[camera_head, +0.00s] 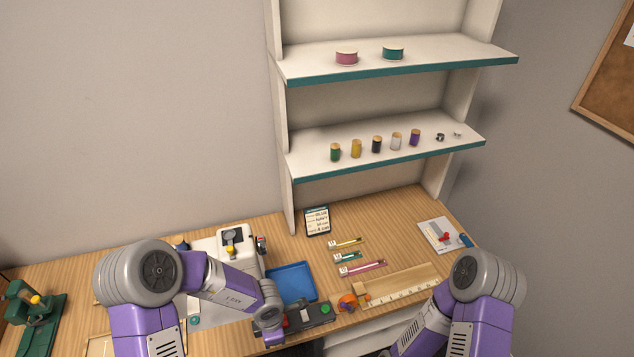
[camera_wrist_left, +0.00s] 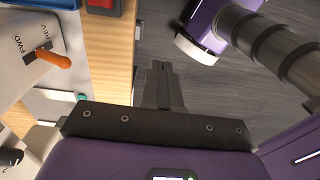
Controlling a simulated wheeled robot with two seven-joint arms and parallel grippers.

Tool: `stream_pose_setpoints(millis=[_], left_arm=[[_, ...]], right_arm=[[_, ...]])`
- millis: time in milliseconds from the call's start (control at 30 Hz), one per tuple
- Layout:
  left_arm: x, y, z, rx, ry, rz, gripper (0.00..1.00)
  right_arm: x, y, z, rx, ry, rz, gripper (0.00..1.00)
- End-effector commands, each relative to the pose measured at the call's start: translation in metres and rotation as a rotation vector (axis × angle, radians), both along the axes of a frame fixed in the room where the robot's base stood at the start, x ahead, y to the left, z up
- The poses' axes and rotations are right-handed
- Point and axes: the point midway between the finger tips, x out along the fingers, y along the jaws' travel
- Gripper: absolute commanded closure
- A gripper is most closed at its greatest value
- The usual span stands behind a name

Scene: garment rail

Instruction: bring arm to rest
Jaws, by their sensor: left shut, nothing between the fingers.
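My left arm comes in from the left in the head view, its wrist in front of the table's near edge. My left gripper (camera_wrist_left: 163,70) shows in the left wrist view with its dark fingers together and nothing between them. It hangs over the dark floor, just off the edge of the wooden table (camera_wrist_left: 122,50). In the head view the left fingers are hard to make out below the wrist. My right arm shows at the lower right of the head view, and its gripper is out of sight.
A blue tray (camera_head: 291,282) and a dark button box (camera_head: 308,317) sit near the left wrist. A white machine (camera_head: 210,313) lies partly behind the left forearm, and its orange lever (camera_wrist_left: 54,59) shows up close. A shelf unit (camera_head: 400,71) holds several spools.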

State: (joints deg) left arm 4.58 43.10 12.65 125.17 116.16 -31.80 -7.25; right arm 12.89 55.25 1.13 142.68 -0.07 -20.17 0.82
Motion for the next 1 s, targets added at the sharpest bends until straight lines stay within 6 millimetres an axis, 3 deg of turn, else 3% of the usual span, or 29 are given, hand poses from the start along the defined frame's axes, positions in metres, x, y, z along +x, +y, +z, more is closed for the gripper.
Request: stream_pose_setpoints(millis=[467, 633, 1000], left_arm=[[-0.004, 0.024, -0.073, 0.053, -0.099, -0.392, 1.00], [-0.012, 0.027, -0.115, 0.043, -0.151, -0.645, 1.00], [-0.062, 0.004, -0.197, -0.108, -0.264, -1.271, 1.00]], right_arm=[[0.000, 0.000, -0.040, 0.000, 0.001, 0.000, 0.57], [-0.001, 0.000, -0.065, 0.000, 0.001, 0.000, 0.57], [-0.001, 0.000, -0.119, 0.000, 0.001, 0.000, 0.57]])
